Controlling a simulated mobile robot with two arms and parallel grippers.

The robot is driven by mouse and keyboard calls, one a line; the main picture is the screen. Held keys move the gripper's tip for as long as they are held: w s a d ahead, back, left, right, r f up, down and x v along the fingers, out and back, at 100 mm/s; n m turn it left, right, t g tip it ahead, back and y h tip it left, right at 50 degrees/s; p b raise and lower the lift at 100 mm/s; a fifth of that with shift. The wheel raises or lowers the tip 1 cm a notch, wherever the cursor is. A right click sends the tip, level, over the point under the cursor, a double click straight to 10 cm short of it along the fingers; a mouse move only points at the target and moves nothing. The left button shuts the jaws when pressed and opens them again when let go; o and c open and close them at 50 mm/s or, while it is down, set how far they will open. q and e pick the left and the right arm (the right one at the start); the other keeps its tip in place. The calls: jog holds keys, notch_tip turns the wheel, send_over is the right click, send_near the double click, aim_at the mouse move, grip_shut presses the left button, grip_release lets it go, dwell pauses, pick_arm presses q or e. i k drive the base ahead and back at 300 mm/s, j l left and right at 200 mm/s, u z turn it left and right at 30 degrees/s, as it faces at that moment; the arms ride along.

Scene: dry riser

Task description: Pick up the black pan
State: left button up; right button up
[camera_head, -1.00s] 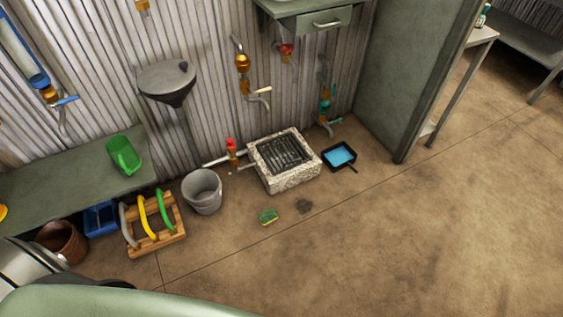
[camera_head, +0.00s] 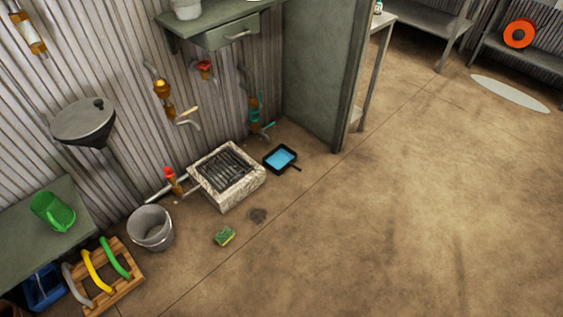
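The black pan (camera_head: 280,159) is a small square pan with a blue inside, which looks like water. It sits on the floor just right of the stone drain block, its short handle pointing to the lower right. A teal tap (camera_head: 256,116) is on the wall above and behind it. Neither of my grippers shows in the head view.
The stone drain block (camera_head: 246,190) with a dark grate stands left of the pan. A green cabinet side (camera_head: 322,85) rises behind it. A sponge (camera_head: 225,236), a grey bucket (camera_head: 150,229) and a wooden rack (camera_head: 128,290) are at the lower left.

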aim_at(280, 160)
jog(key=i+l+u, duration=0.1)
jog(key=u, duration=0.65)
jog(key=i+l+u, duration=0.2)
jog(key=l+u, duration=0.15)
jog(key=l, duration=0.2)
jog(key=i+l+u, duration=0.1)
jog(key=l+u, duration=0.3)
jog(key=l, duration=0.2)
jog(key=l+u, duration=0.35)
jog(key=l, duration=0.25)
